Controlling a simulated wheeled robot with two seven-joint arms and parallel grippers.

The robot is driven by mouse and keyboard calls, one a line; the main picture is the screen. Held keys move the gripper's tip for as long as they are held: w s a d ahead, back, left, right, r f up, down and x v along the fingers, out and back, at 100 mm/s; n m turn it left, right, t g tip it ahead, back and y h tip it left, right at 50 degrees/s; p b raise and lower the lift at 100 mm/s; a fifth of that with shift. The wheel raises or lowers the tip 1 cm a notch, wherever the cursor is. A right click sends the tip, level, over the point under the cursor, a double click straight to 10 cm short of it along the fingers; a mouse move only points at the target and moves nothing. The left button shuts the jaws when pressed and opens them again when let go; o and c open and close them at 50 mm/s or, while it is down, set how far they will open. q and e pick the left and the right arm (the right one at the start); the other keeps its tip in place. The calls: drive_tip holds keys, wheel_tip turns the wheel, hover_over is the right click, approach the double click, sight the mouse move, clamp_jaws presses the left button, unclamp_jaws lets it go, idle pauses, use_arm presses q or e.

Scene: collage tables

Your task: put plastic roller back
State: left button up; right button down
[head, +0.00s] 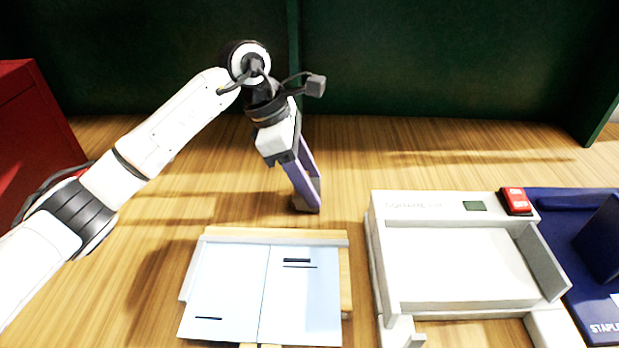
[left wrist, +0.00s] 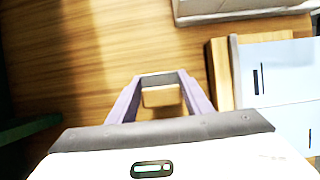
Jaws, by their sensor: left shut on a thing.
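My left gripper (head: 306,203) reaches down from the upper left, just behind the paper board. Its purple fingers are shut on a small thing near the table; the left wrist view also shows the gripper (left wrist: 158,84). A small tan-and-grey piece (left wrist: 161,97) shows between the fingertips, and I take it for the plastic roller. Its shape is mostly hidden by the fingers, and I cannot tell whether it touches the table. My right gripper is not in view.
A wooden board with pale blue sheets (head: 229,284) lies in front of the gripper. To the right are a white-grey open tray (head: 418,205), a small red item (head: 515,199) on its corner, and a blue holder (head: 560,200) marked "STAPLE". A green wall (head: 430,60) stands behind.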

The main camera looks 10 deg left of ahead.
use_arm(q)
drive_tip(key=shift+f, duration=0.15)
drive_tip(key=o, duration=1)
drive_tip(key=shift+r, duration=0.35)
drive_tip(key=v, duration=1.1)
drive_tip(key=shift+s+a+r+b, duration=0.1)
drive_tip(key=shift+r+b, duration=0.25)
